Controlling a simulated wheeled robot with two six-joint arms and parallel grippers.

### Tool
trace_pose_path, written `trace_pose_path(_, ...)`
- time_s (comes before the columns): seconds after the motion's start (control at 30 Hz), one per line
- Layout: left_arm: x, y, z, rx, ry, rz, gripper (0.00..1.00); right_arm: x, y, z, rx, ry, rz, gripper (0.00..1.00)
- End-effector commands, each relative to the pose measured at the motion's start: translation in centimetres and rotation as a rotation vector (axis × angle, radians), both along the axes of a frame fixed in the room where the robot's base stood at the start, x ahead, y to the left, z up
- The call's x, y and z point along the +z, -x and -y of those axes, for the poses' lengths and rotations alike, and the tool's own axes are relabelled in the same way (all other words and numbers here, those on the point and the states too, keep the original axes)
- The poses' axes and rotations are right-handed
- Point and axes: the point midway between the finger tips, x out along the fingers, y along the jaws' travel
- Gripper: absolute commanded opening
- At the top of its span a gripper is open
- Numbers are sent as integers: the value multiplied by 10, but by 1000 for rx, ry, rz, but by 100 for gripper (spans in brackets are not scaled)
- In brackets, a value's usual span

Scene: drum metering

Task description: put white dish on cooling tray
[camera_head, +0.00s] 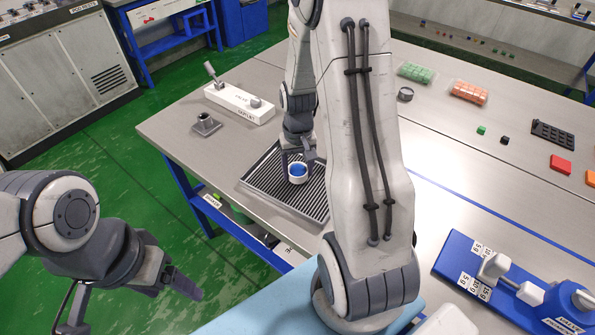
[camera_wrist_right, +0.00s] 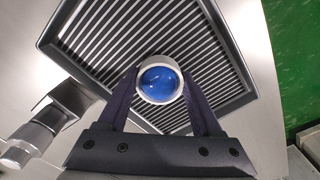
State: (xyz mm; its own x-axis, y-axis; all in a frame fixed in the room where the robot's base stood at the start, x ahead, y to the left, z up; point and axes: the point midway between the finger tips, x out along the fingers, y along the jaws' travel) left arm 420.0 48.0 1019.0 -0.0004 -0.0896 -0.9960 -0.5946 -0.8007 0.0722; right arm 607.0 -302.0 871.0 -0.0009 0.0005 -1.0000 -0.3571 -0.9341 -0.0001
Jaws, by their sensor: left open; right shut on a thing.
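The white dish (camera_head: 298,174) is small and round, with blue contents inside. It also shows in the right wrist view (camera_wrist_right: 160,80) between two dark fingers. My right gripper (camera_head: 299,161) is shut on the dish, over the cooling tray (camera_head: 260,182). The tray is a dark ribbed rack in a black frame; it fills much of the right wrist view (camera_wrist_right: 215,52). I cannot tell whether the dish touches the ribs. My right arm hides the tray's right part in the head view. My left gripper (camera_head: 140,305) is open and empty at the lower left, off the table.
A white block with a lever (camera_head: 238,103) and a small grey fixture (camera_head: 206,124) stand behind the tray. A blue metering unit (camera_head: 510,290) is at the lower right. Green and orange pieces (camera_head: 468,92) lie at the upper right. Much of the metal table is clear.

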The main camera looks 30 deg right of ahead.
Motion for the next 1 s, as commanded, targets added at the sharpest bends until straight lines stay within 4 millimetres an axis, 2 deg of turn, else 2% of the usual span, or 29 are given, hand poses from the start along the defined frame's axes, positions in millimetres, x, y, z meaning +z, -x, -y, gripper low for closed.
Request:
trace_pose_path(0.1,1,0,0,0,0,0,74,-11,0,0,1,0,-1,11)
trace_pose_path(0.47,-2,0,0,0,0,0,74,-15,0,0,2,1,2,11)
trace_pose_path(0.5,-2,0,0,0,0,0,74,-15,0,0,2,1,2,70)
trace_pose_path(0.57,-1,0,0,0,0,0,74,-14,0,0,1,1,2,93)
trace_pose_path(0.6,-1,0,0,0,0,0,74,-14,0,0,2,1,2,96)
trace_pose_path(0.87,-1,0,0,0,0,0,74,-14,0,0,1,1,2,96)
trace_pose_path(1.0,1,0,0,0,0,0,74,-6,-1,0,1,1,3,96)
